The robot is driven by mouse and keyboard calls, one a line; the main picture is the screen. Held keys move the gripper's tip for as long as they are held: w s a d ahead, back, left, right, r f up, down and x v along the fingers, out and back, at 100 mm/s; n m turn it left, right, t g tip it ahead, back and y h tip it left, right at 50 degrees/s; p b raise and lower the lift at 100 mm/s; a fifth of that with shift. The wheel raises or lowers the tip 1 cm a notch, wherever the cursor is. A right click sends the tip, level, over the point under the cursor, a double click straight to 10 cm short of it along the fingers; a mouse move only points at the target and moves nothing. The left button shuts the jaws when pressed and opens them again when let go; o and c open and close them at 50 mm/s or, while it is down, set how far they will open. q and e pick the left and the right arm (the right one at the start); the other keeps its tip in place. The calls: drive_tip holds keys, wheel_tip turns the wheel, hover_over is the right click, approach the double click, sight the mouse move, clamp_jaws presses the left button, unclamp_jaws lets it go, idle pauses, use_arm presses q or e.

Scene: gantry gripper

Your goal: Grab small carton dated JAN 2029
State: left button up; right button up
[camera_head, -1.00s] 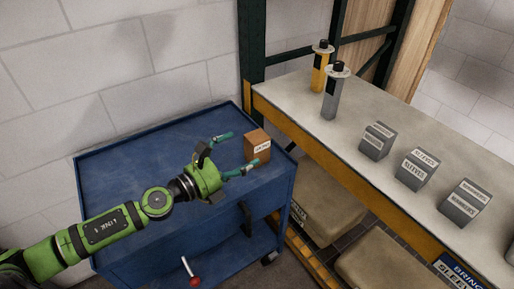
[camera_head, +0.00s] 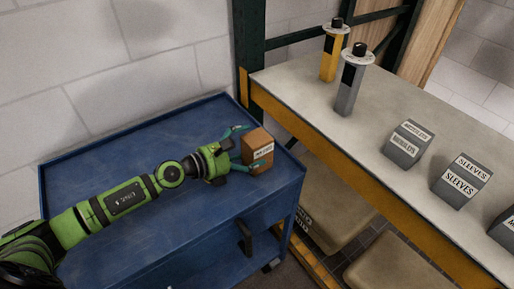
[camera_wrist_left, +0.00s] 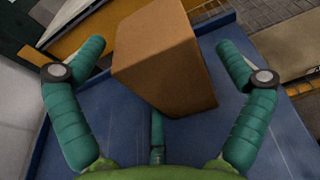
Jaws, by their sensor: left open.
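A small brown carton (camera_head: 257,149) stands on the blue cart top (camera_head: 110,150) near its right corner. In the left wrist view the carton (camera_wrist_left: 165,60) sits ahead between the open fingers (camera_wrist_left: 165,75), with gaps on both sides. No label shows on the faces seen there. My right gripper is not in view.
A grey-topped bench (camera_head: 300,85) with an orange edge stands to the right of the cart. It bears a yellow cylinder (camera_head: 329,62), a grey cylinder (camera_head: 349,88) and grey boxes (camera_head: 463,183), some labelled SLEEVES. A white block wall (camera_head: 60,90) is behind.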

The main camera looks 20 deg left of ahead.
sight(256, 135)
use_arm(q)
drive_tip(key=shift+x, duration=0.8)
drive_tip(key=shift+w+f, duration=0.1)
drive_tip(key=shift+w, duration=0.3)
drive_tip(key=shift+w+d+f, duration=0.1)
drive_tip(key=shift+d, duration=0.05)
drive_tip(key=c, duration=1.3)
drive_tip(key=shift+r+p, duration=0.4)
drive_tip(key=shift+r, duration=0.25)
drive_tip(key=r+p, duration=0.4)
drive_tip(key=shift+d+r, duration=0.2)
drive_tip(key=d+p, duration=0.1)
drive_tip(key=p, duration=0.1)
drive_tip(key=d+r+p, duration=0.1)
drive_tip(key=d+p, duration=0.1)
drive_tip(key=d+r+p, duration=0.1)
drive_tip(key=shift+w+d+r+p, duration=0.15)
drive_tip(key=shift+r+p, duration=0.1)
drive_tip(key=shift+p, duration=0.15)
drive_tip(key=d+r+p, duration=0.3)
drive_tip(key=d+p, duration=0.1)
drive_tip(key=d, duration=0.2)
drive_tip(key=shift+d, duration=0.4)
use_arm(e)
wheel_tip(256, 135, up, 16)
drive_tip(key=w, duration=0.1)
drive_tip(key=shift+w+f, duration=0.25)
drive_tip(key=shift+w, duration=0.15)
